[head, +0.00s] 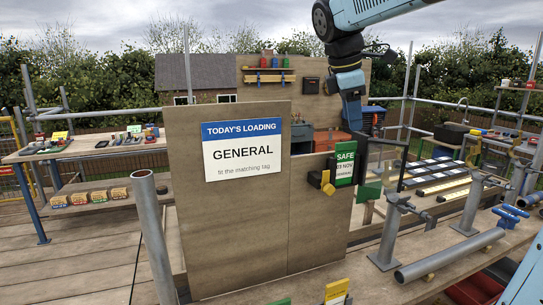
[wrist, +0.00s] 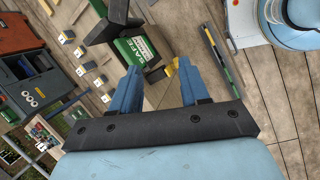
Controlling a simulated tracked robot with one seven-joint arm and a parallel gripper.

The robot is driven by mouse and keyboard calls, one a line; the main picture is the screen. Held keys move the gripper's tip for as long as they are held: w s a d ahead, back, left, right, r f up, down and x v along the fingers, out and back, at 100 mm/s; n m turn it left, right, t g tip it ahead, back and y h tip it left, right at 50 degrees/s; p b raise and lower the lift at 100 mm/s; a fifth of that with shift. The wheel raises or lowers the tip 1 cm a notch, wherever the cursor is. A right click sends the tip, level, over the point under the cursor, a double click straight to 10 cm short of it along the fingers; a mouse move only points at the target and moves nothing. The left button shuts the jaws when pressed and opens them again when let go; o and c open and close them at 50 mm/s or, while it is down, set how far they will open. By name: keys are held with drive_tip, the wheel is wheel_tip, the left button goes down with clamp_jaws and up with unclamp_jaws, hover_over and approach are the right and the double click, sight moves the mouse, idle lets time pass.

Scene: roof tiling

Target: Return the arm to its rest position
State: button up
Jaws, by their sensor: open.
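My gripper (head: 353,115) hangs down from the upper right in the head view, just above a green and white tag reading SAFE (head: 345,160). In the wrist view its two blue fingers (wrist: 158,66) stand apart with nothing between them. The green tag (wrist: 136,48) lies beyond the fingertips there. The tag sits beside a black holder (head: 315,180) with a yellow part (head: 328,186) on the wooden board (head: 240,240). Whether the fingers touch anything is hard to tell, but they look clear of the tag.
The board carries a sign reading GENERAL (head: 241,152). A yellow tag (head: 336,290) stands at the front edge. Metal pipes and clamp stands (head: 390,235) are at right, and an upright pipe (head: 152,235) is at left. Open air lies above the board.

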drive_tip(key=s+d+f+m+t+y, duration=0.2)
drive_tip(key=s+f+m+t+y, duration=0.1)
drive_tip(key=s+f+m, duration=1.1)
drive_tip(key=s+m, duration=0.2)
drive_tip(key=s, duration=0.3)
drive_tip(key=shift+d+f+m, duration=0.3)
drive_tip(key=shift+d+f, duration=0.05)
